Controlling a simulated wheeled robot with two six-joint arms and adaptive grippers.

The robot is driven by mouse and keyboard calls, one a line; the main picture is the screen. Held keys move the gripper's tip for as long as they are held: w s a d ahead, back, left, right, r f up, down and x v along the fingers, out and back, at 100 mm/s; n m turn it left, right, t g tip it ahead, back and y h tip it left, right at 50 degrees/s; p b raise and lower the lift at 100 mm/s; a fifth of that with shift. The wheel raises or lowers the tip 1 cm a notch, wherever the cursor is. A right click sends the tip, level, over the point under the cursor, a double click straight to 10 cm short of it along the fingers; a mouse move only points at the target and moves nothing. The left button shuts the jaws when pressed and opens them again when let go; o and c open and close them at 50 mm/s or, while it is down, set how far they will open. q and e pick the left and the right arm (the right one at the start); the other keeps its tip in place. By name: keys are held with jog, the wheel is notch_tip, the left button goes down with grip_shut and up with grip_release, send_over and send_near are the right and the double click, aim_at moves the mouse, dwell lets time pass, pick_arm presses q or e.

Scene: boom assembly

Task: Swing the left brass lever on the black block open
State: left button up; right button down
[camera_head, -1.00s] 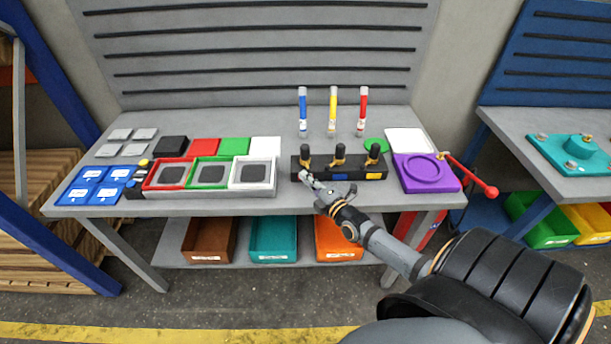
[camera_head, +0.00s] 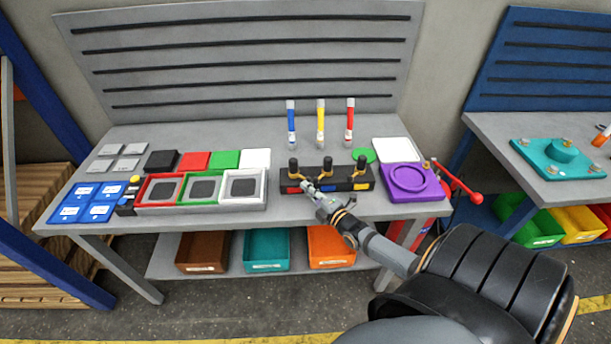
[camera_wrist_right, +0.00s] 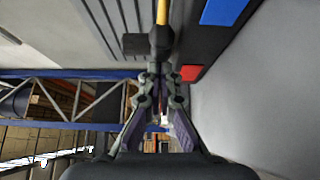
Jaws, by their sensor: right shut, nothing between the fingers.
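The black block (camera_head: 335,185) lies near the table's front edge, with three upright black-topped brass levers. The left brass lever (camera_head: 293,167) stands above the red label. My right gripper (camera_head: 307,186) is shut and empty at the block's front, just right of the left lever. I cannot tell whether the fingers touch the lever. My left gripper is out of view.
The middle lever (camera_head: 328,167) stands close right of my gripper, and the right lever (camera_head: 361,167) beyond it. A purple fixture (camera_head: 412,182) is right of the block. A framed tray (camera_head: 243,187) is left. Three markers (camera_head: 320,120) stand behind.

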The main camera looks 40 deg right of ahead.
jog(key=shift+d+r, duration=0.15)
jog(key=shift+r, duration=0.05)
dwell(0.7)
